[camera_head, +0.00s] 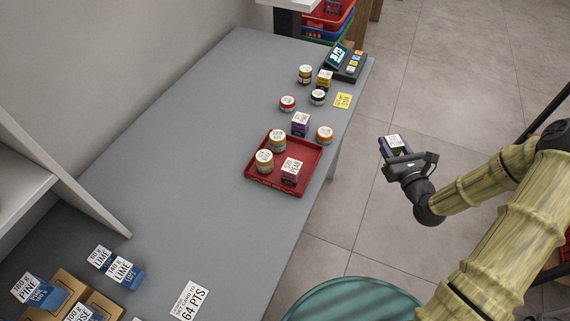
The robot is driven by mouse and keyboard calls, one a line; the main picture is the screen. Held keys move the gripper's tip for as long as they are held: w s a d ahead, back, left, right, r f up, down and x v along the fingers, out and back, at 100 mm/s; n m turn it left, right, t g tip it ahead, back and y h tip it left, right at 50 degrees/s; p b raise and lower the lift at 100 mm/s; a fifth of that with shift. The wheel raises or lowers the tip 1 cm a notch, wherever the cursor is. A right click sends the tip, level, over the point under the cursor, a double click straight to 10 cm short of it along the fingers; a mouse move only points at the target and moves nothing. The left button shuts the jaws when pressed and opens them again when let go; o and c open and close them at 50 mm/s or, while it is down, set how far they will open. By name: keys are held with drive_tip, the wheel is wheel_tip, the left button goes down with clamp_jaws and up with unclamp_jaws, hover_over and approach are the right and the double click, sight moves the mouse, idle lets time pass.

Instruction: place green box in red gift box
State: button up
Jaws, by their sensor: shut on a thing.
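My gripper (402,159) is shut on a small dark box (394,142) with a white label on top. The box's sides look dark purple, perhaps with some green; the colour is hard to tell. My gripper holds it over the floor, to the right of the counter's edge. A shallow red tray-like box (262,183) lies on the counter, to the left of my gripper. In it stand two jars with white lids (278,140) (264,161) and a small reddish box with a white label (291,171). No plainly green box shows on the counter.
On the grey counter (190,150), a purple box (300,123) and an orange jar (325,135) stand beside the red tray. Several jars, a yellow card (343,100) and a dark terminal (346,63) are farther back. Blue boxes (125,272) and a price card (189,300) are in front.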

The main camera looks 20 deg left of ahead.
drive_tip(key=s+a+r+n+g+y+b, duration=0.1)
drive_tip(key=s+a+r+n+g+y, duration=0.1)
drive_tip(key=a, duration=0.5)
drive_tip(key=s+a+r+n+g+y+b, duration=0.2)
drive_tip(key=s+a+r+n+g+y, duration=0.1)
drive_tip(key=a+g, duration=0.4)
drive_tip(key=s+a+r+n+g+y+b, duration=0.1)
drive_tip(key=s+a+r+n+g+y, duration=0.2)
drive_tip(key=a, duration=0.5)
wheel_tip(320, 180, up, 2)
drive_tip(key=s+n+g, duration=0.1)
drive_tip(key=n+g, duration=0.1)
drive_tip(key=shift+s+a+r+n, duration=0.2)
drive_tip(key=shift+s+a+n, duration=0.05)
drive_tip(key=shift+a+n, duration=0.15)
drive_tip(key=b, duration=0.2)
hover_over(303, 157)
drive_tip(key=shift+f, duration=3.15)
drive_tip(key=shift+f, duration=0.1)
drive_tip(key=shift+s+f, duration=0.1)
drive_tip(key=shift+f, duration=1.65)
